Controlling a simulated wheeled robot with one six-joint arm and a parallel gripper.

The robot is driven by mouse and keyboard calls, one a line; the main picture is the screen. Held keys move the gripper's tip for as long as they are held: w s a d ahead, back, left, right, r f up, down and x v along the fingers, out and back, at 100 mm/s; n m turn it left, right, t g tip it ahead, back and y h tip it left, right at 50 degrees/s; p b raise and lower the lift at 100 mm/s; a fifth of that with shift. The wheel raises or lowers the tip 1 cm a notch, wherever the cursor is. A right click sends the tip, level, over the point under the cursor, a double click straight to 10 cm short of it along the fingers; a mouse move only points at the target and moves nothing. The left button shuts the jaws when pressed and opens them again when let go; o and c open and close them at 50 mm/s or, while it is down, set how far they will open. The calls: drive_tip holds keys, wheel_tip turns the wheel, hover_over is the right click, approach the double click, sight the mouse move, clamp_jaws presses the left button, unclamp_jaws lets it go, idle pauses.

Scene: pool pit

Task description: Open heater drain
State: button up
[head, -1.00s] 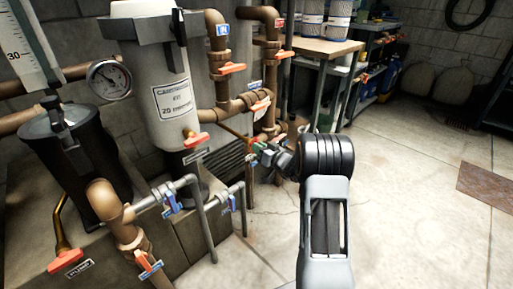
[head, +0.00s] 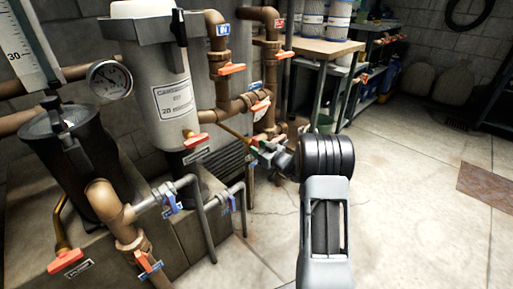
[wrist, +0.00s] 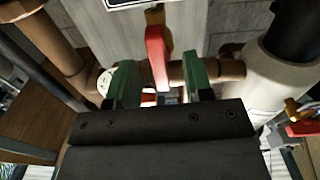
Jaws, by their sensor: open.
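My gripper (head: 257,146) is at the end of my outstretched arm, low beside the copper pipework right of the white filter tank. In the wrist view its two green fingers (wrist: 160,82) are apart. A red lever handle (wrist: 156,52) on a brass valve (wrist: 155,17) shows between and just beyond the fingers, pointing towards me. The fingers do not visibly grip it, and I cannot tell whether they touch it. A sign (wrist: 130,3) at the top edge is cut off, so I cannot confirm the heater drain label. In the head view my gripper largely hides this valve.
The filter tank (head: 165,105) stands left of my gripper, with another red handle (head: 196,140) low on it. Copper pipes with orange handles (head: 231,68) rise behind. Grey pipes with blue valves (head: 170,205) stand in front. Open floor (head: 415,200) lies right.

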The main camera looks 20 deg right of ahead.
drive_tip(key=v, duration=0.7)
idle(0.4)
drive_tip(key=s+a+r+g+y+p, duration=0.1)
drive_tip(key=s+a+r+g+p, duration=0.55)
drive_tip(key=a+r+p, duration=0.4)
drive_tip(key=s+a+r+g+y+p, duration=0.2)
drive_tip(key=s+a+r+g+p, duration=0.4)
drive_tip(key=r+p, duration=0.7)
drive_tip(key=s+r+m+h+p, duration=0.1)
drive_tip(key=s+r+h+p, duration=0.2)
drive_tip(key=s+r+p, duration=0.2)
drive_tip(key=s+d+r+m+h+p, duration=0.1)
drive_tip(key=s+r+m+h+p, duration=0.1)
drive_tip(key=s+r+h+p, duration=0.2)
drive_tip(key=s+d+r+m+h+p, duration=0.1)
drive_tip(key=s+r+p, duration=0.4)
drive_tip(key=r+p, duration=0.5)
wheel_tip(320, 180, up, 5)
drive_tip(key=m+h, duration=0.1)
drive_tip(key=h, duration=0.1)
drive_tip(key=shift+s+d+h, duration=0.25)
drive_tip(key=shift+s+h, duration=0.05)
drive_tip(key=shift+s, duration=0.1)
